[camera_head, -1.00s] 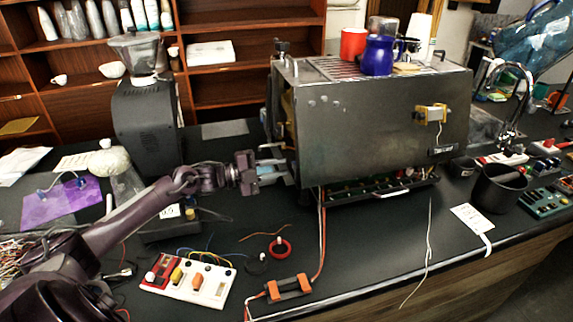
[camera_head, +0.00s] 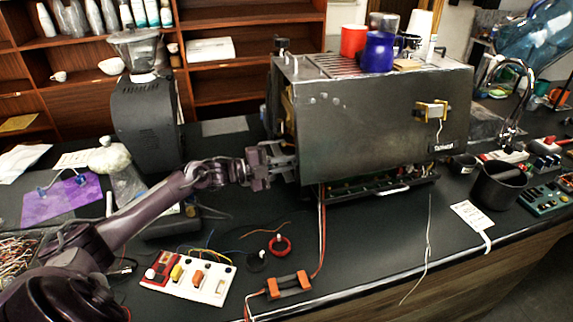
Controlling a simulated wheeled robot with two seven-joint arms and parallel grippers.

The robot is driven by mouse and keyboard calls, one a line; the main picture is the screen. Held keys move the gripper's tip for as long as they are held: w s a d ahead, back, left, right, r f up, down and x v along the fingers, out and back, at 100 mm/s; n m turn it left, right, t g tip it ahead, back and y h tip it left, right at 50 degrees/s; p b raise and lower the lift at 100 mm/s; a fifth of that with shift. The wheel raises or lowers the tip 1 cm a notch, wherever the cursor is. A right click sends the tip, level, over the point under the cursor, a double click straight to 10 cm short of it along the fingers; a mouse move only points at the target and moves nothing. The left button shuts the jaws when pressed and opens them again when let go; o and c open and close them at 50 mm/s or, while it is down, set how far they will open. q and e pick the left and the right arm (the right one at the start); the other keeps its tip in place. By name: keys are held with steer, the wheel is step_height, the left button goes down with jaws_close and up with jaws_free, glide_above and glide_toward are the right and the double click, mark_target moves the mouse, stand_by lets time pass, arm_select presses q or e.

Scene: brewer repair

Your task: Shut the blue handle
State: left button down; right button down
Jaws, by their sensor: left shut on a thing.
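My left gripper (camera_head: 280,165) is at the left side of the grey metal brewer (camera_head: 370,135), near its lower left edge. It is shut on the blue handle there. The gripper's fingers and body cover the handle, so I cannot make out its blue surface or its exact angle now. My right gripper is not in view.
A blue jug (camera_head: 378,52) and a red cup (camera_head: 353,41) stand on the brewer. A black grinder (camera_head: 145,125) stands behind my left arm. A white switch board (camera_head: 205,282) and an orange-ended part (camera_head: 289,286) lie in front.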

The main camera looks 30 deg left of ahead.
arm_select(q)
steer(key=m+b, duration=0.1)
steer(key=b, duration=0.1)
steer(key=m+b, duration=0.2)
steer(key=b, duration=0.1)
steer(key=shift+f, duration=0.35)
steer(key=shift+r+m+b, duration=0.2)
steer(key=shift+m+b, duration=0.2)
steer(key=shift+m, duration=0.2)
steer(key=shift+r, duration=0.1)
steer(key=c, duration=1.8)
jaws_free()
steer(key=shift+o, duration=0.2)
steer(key=shift+s+a, duration=0.35)
steer(key=shift+s, duration=0.05)
steer(key=v, duration=0.7)
steer(key=shift+b, duration=0.3)
